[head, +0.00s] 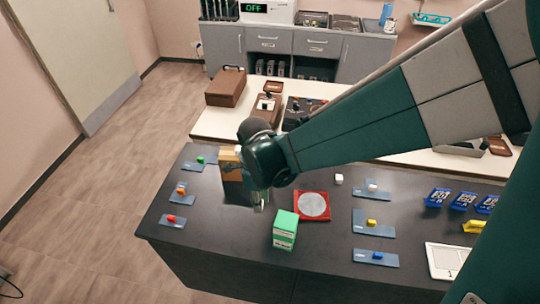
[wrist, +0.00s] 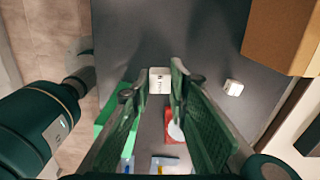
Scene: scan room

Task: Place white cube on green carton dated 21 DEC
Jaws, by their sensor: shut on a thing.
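My gripper (head: 258,196) is to the left of and above the green carton (head: 285,230) in the head view. In the wrist view its fingers (wrist: 159,84) are closed on a white cube (wrist: 159,78) at the fingertips. The green carton stands upright on the dark table; its small print is too small to read. Part of a green thing, likely this carton, shows left of the fingers in the wrist view (wrist: 103,122). The held cube is mostly hidden in the head view.
A red-edged pad with a grey disc (head: 313,205) lies right of the carton. A loose white cube (head: 339,179) lies behind it. A brown carton (head: 231,166) stands by my gripper. Blue plates with coloured blocks (head: 372,222) lie on both sides.

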